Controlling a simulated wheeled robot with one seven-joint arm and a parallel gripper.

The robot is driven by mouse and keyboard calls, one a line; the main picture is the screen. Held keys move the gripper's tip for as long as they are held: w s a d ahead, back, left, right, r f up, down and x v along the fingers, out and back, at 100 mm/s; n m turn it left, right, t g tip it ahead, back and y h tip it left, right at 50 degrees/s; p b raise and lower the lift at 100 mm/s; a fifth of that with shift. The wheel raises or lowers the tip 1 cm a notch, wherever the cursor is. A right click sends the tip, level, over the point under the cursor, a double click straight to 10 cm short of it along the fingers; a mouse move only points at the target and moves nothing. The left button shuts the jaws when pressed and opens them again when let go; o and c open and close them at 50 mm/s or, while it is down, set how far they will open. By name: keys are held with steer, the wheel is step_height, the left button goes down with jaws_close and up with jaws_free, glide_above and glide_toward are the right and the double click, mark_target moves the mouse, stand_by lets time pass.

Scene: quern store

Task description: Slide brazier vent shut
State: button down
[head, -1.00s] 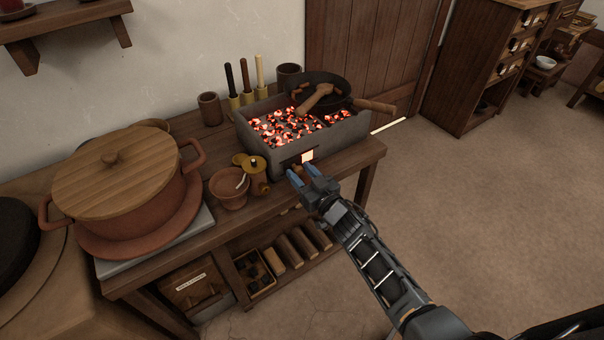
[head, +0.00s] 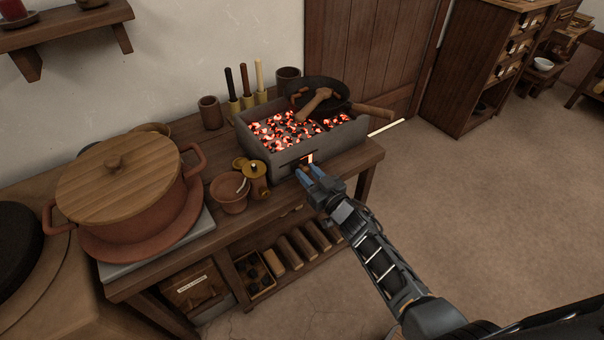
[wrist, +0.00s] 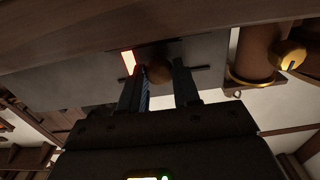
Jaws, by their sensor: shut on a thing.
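The grey brazier (head: 270,160) stands on the wooden bench, full of glowing coals. Low on its front is the vent, whose glowing gap (head: 310,158) is a narrow strip; the gap also shows in the wrist view (wrist: 128,61). My gripper (head: 308,170) is at the brazier front, just below the gap. In the wrist view its blue-tipped fingers (wrist: 160,82) are shut on the round brown vent knob (wrist: 159,70). In that view the gap lies just left of the knob. The head view mostly hides the knob behind the fingers.
A brass-topped jar (head: 256,178) and a clay cup (head: 230,192) stand left of the vent. A pan (head: 318,92) rests over the coals. A large lidded pot (head: 130,195) is further left. The floor to the right is clear.

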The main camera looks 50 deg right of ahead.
mark_target(308, 159)
steer(key=shift+s+d+p, duration=0.2)
steer(key=shift+s+d, duration=0.05)
steer(key=shift+d, duration=0.5)
steer(key=shift+s+d+p, duration=0.2)
steer(key=shift+d, duration=0.55)
steer(key=c, duration=0.8)
jaws_free()
steer(key=shift+c, duration=0.2)
steer(key=v, duration=0.7)
steer(key=shift+s+p, duration=0.3)
steer(key=shift+s, duration=0.1)
steer(key=shift+a, duration=0.1)
